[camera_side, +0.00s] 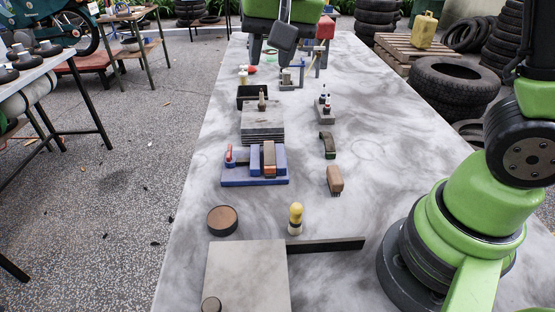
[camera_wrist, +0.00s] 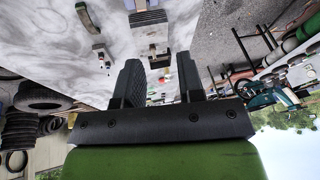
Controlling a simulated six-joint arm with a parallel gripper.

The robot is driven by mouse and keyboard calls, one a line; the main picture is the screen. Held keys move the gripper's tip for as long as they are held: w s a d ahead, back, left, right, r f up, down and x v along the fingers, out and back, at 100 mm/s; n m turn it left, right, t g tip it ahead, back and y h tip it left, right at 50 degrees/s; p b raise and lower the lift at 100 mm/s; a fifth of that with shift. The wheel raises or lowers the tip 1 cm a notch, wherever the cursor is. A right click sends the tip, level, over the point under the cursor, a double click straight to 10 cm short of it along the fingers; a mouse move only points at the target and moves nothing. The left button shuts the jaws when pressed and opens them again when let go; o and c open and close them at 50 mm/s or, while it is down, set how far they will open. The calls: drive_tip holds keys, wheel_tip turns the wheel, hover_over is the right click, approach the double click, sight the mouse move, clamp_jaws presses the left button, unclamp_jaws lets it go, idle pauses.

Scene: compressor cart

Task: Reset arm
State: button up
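My gripper (camera_wrist: 162,72) shows in the wrist view as two dark ribbed fingers on a black bar with a green body below. The fingers stand apart, and only background shows in the gap between them. In the side view my gripper (camera_side: 282,52) is at the top edge, over the far part of the grey marbled table (camera_side: 360,220), with nothing seen held. The wrist view is upside down, with the table at the top and sky at the bottom. The task names no separate object.
On the table are a grey plate stack (camera_side: 262,125), a black box (camera_side: 245,97), a blue fixture (camera_side: 240,178), brushes including a yellow-handled one (camera_side: 295,216), a round wooden disc (camera_side: 222,220) and a grey slab (camera_side: 245,275). Tyres (camera_side: 455,85) stand to the right.

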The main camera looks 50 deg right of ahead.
drive_tip(key=s+r+n+t+y, duration=0.1)
drive_tip(key=s+r, duration=0.1)
drive_tip(key=s, duration=0.7)
drive_tip(key=s+d+r+n+t+y, duration=0.1)
drive_tip(key=s+n+t, duration=0.1)
drive_tip(key=s, duration=0.6)
drive_tip(key=shift+s+r+y, duration=0.35)
drive_tip(key=shift+y, duration=0.05)
